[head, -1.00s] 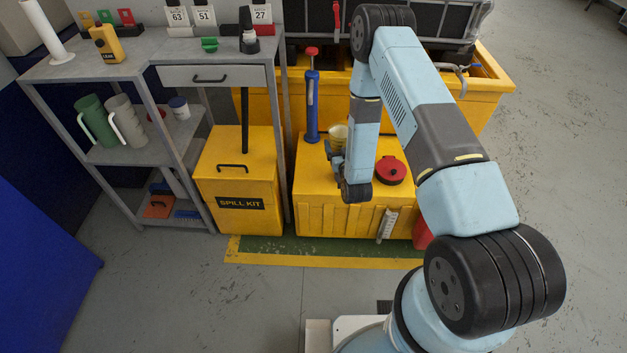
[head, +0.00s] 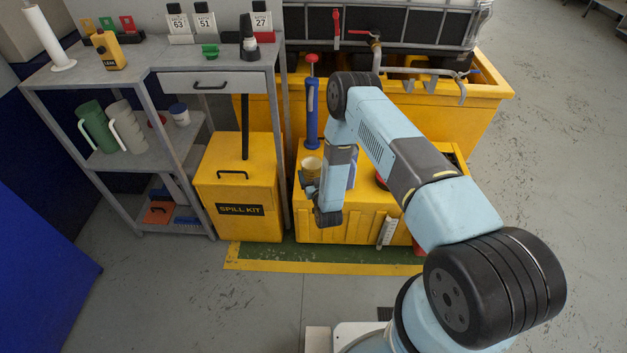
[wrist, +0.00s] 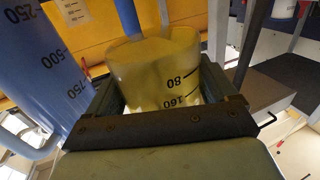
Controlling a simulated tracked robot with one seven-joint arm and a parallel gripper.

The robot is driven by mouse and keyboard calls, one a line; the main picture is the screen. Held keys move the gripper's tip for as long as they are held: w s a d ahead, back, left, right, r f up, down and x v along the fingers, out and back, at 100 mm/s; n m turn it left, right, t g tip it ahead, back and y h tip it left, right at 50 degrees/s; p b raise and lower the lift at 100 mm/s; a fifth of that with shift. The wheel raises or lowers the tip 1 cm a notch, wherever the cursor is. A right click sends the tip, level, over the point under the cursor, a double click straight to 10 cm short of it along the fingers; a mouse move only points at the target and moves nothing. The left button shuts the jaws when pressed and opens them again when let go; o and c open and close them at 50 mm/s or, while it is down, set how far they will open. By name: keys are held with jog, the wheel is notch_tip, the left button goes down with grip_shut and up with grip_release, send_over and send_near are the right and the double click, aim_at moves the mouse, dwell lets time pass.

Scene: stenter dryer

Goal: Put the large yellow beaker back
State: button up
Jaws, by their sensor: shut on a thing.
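The yellow beaker (head: 312,165) shows in the head view beside my lower arm, over the yellow ribbed cabinet (head: 350,220). In the wrist view the yellow beaker (wrist: 150,65) is translucent, with black marks 80 and 160. My gripper (wrist: 162,98) is shut on it, with one dark finger on each side. In the head view my gripper (head: 309,182) is small and partly hidden by my arm. I cannot tell how far the beaker is above the cabinet top.
A blue graduated vessel (wrist: 50,60) is close to the gripper's left in the wrist view. A blue pump (head: 312,112) stands behind the beaker. The grey shelf unit (head: 150,150) at left holds a green jug (head: 95,125) and a pale jug (head: 127,125). A spill kit box (head: 238,185) stands between.

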jog(key=w+f, duration=0.4)
jog(key=w+a+f, duration=0.1)
jog(key=w+f, duration=0.1)
jog(key=shift+w+f, duration=0.15)
jog(key=shift+f, duration=1.65)
jog(key=o, duration=1.4)
jog(key=v, duration=1.2)
